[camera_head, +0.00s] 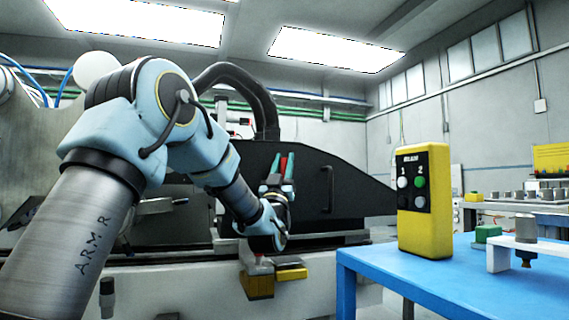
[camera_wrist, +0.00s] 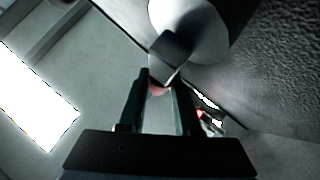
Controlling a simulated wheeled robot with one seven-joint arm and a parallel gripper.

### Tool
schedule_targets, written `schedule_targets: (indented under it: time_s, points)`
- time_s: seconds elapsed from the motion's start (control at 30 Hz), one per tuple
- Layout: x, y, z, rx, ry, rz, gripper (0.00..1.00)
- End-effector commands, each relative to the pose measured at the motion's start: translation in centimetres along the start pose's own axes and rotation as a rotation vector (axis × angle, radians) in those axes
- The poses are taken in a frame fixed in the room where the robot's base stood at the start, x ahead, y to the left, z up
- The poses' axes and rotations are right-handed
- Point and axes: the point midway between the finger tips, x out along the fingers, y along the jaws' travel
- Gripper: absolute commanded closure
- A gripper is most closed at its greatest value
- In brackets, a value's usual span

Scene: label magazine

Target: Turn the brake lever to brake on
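My gripper (camera_head: 279,162) is in the middle of the head view, fingers pointing up in front of the dark machine guard. Its two teal fingers stand apart, with a red piece (camera_head: 283,164) showing between them; I cannot tell whether this is the brake lever's grip. In the wrist view my gripper (camera_wrist: 158,82) shows two dark fingers with a clear gap. A small reddish end (camera_wrist: 157,90) lies at the fingertips, below a grey block (camera_wrist: 171,52). Contact with the fingers cannot be made out. No brake lever or brake-on mark is clearly identifiable.
A dark sloped guard (camera_head: 345,186) with a handle stands behind my gripper. A blue table (camera_head: 470,275) at right carries a yellow button box (camera_head: 424,235), a green block (camera_head: 487,233) and a white bracket (camera_head: 512,250). Yellow blocks (camera_head: 257,286) sit below the gripper. A pale rounded body (camera_wrist: 195,25) shows near the fingertips.

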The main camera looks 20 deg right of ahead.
Motion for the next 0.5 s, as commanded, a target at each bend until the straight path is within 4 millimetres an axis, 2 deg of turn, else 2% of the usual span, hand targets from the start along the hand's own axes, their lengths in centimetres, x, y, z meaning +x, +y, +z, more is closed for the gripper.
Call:
schedule_targets:
  time_s: [0.03, 0.2, 0.5]
  points:
    - [-0.01, -0.03, 0.03, 0.001, 0.000, 0.000, 0.62]
    - [0.04, 0.00, -0.02, 0.001, 0.000, 0.000, 0.43]
    - [-0.20, 0.05, -0.03, 0.000, 0.001, 0.001, 0.43]
